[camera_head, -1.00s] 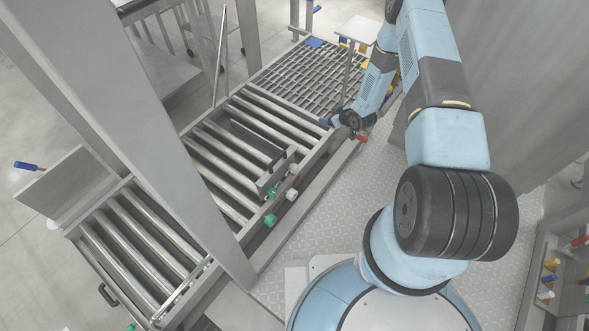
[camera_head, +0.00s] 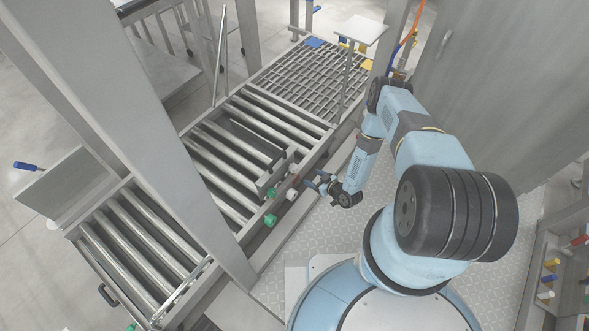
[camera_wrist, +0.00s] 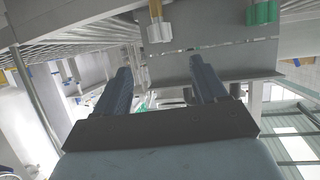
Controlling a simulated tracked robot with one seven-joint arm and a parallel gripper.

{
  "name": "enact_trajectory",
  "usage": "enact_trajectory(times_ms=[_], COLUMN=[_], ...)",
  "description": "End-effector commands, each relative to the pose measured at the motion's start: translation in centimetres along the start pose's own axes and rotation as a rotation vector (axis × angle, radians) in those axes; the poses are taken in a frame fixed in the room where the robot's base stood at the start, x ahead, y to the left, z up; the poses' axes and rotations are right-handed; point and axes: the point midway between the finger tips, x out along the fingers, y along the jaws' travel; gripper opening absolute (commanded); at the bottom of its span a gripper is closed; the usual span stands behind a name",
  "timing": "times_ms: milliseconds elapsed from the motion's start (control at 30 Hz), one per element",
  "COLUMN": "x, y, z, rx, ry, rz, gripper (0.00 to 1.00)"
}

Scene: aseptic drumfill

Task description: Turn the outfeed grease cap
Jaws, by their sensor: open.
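Green and white caps sit along the near side rail of the roller conveyor. In the head view there are two green caps, one upper (camera_head: 271,192) and one lower (camera_head: 270,220), and a white cap (camera_head: 292,194). I cannot tell which is the outfeed grease cap. My gripper (camera_head: 316,180) is open and empty, just right of the white cap and apart from it. In the wrist view, a white cap on a brass stem (camera_wrist: 159,32) shows above and between my gripper's fingers (camera_wrist: 163,85). A green cap (camera_wrist: 262,13) is at upper right.
The roller conveyor (camera_head: 240,150) runs beside me, with a slatted section (camera_head: 310,75) behind it. A small plate on a post (camera_head: 359,30) stands near its far end. A thick column (camera_head: 165,130) crosses the left. The patterned floor by the conveyor is clear.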

Motion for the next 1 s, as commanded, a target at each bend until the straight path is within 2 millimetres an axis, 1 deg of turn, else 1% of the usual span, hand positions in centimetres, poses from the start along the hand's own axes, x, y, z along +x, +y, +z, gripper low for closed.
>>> enact_trajectory(times_ms=[167, 600, 800, 1000], x=[2.5, 10.1, 12.3, 13.2], y=[-0.1, 0.0, 0.0, 0.1], z=[-0.1, -0.1, 0.0, -0.1], rx=[-0.001, -0.002, -0.002, 0.0], ry=[0.001, 0.001, -0.001, -0.001], rz=[-0.001, 0.0, 0.0, 0.001], gripper=[0.71, 0.71, 0.71, 0.71])
